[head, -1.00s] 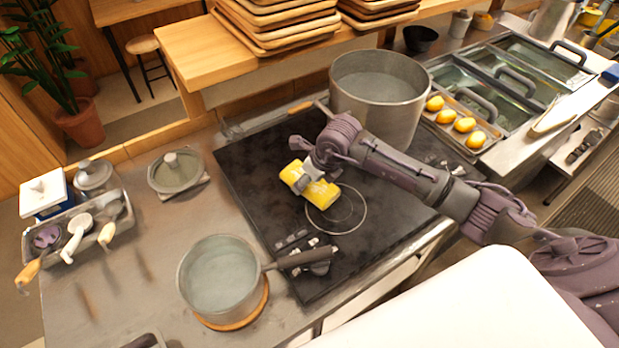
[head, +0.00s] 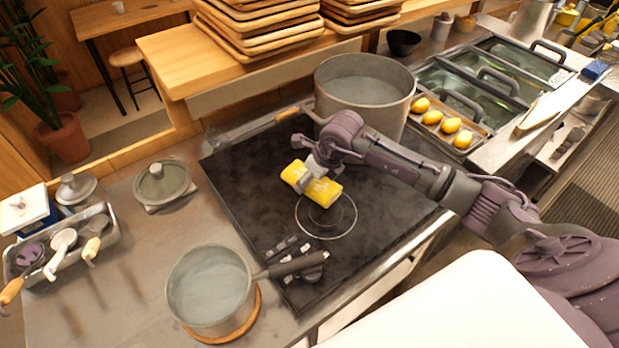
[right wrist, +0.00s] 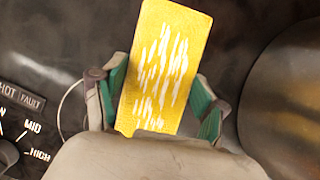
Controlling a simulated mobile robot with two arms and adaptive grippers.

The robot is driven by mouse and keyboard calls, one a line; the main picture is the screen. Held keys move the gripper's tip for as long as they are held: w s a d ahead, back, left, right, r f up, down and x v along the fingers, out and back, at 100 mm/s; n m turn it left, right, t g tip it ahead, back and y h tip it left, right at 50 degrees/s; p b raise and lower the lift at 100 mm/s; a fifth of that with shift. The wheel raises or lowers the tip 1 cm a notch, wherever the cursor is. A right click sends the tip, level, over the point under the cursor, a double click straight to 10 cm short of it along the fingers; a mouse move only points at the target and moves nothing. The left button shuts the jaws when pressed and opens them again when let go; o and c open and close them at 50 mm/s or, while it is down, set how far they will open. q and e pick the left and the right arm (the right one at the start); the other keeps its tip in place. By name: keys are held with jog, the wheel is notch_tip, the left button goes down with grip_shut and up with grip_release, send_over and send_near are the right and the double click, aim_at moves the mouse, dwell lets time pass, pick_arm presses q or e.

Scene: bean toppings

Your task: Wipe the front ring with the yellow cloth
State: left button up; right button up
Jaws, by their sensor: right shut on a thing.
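The yellow cloth (head: 325,191), a thick folded block with white streaks, is in my right gripper (head: 312,176). The right wrist view shows the cloth (right wrist: 163,70) between the green-padded fingers of my right gripper (right wrist: 160,92), which are shut on it. The front ring (head: 326,216) is a thin pale circle on the black cooktop (head: 245,180). The cloth is at the ring's back-left edge and hides part of it. I cannot tell whether it touches the surface. My left gripper is not in view.
A large pot (head: 362,95) stands at the cooktop's back right. A saucepan (head: 208,290) sits on a wooden mat at front left, its handle reaching over the cooktop near the knobs (head: 290,246). A lid (head: 162,183) lies left. The cooktop's left part is clear.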

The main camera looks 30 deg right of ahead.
aim_at(294, 192)
jog(key=shift+s+f, duration=0.1)
jog(key=shift+s+a, duration=0.15)
jog(key=shift+a, duration=0.85)
jog(key=shift+s+a, duration=0.1)
jog(key=shift+a, duration=0.9)
jog(key=shift+d, duration=0.15)
jog(key=shift+d+b, duration=0.35)
jog(key=shift+d, duration=0.05)
jog(key=shift+w+d+b, duration=0.15)
jog(key=shift+d+b, duration=0.1)
jog(key=shift+d, duration=0.55)
jog(key=shift+w+d+b, duration=0.15)
jog(key=shift+d+b, duration=0.05)
jog(key=shift+d, duration=0.55)
jog(key=shift+a, duration=0.15)
jog(key=shift+s+a, duration=0.15)
jog(key=shift+a, duration=0.85)
jog(key=shift+s+a, duration=0.15)
jog(key=shift+a, duration=0.8)
